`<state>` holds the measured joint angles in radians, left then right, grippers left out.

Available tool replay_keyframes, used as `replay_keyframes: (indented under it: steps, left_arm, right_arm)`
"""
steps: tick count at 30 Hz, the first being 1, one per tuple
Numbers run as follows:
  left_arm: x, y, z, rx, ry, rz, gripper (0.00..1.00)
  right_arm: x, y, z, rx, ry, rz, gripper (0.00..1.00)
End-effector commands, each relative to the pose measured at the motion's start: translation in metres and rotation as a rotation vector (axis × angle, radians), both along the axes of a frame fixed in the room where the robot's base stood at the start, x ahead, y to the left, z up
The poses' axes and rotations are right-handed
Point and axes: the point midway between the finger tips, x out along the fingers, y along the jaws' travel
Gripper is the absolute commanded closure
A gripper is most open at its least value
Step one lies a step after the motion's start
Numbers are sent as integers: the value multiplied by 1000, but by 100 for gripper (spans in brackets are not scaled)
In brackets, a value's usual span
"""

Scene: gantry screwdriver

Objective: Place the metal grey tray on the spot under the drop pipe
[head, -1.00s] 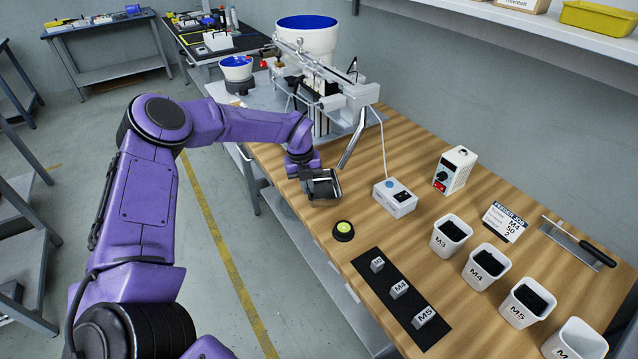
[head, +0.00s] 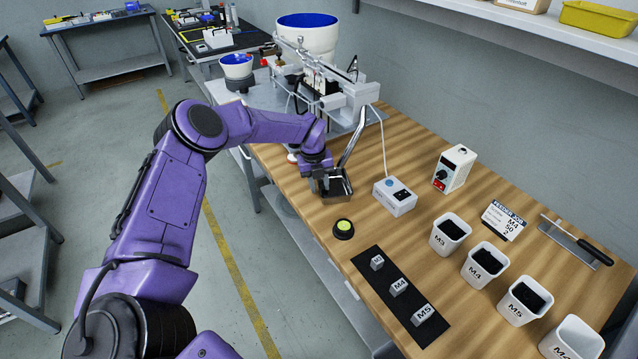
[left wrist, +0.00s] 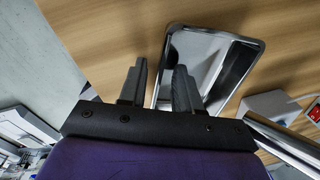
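The metal grey tray (head: 339,186) is by the lower end of the silver drop pipe (head: 352,140) in the head view. I cannot tell whether it rests on the table or is just above it. It also shows in the left wrist view (left wrist: 205,62) as a shiny, shallow, rounded rectangle. My left gripper (head: 321,185) is at the tray's left side. In the left wrist view its two fingers (left wrist: 157,88) stand apart, one outside the tray's near wall and one over its inside, with a gap between them. The spot under the pipe is not clearly visible. My right gripper is not in view.
A white switch box (head: 395,197) stands right of the tray. A green-topped button (head: 343,229) and a black mat (head: 400,300) with labelled blocks lie nearer. The feeder machine (head: 340,100) stands behind. White bins (head: 451,233) line the right side.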

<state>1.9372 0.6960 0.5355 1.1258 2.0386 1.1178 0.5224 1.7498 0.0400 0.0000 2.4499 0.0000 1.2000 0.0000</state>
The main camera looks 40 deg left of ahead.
Motion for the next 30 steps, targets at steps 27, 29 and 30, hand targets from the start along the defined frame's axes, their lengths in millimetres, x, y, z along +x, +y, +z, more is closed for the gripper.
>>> replay_keyframes:
  steps: [27, 29, 30]
  left_arm:
    - [-7, 6, 78, -1, 1, 0, 67]
    - [-7, 6, 78, -1, 1, 0, 67]
    - [-7, 6, 78, -1, 1, 0, 67]
  right_arm:
    - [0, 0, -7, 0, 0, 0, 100]
    - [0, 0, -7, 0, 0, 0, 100]
    - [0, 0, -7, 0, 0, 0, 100]
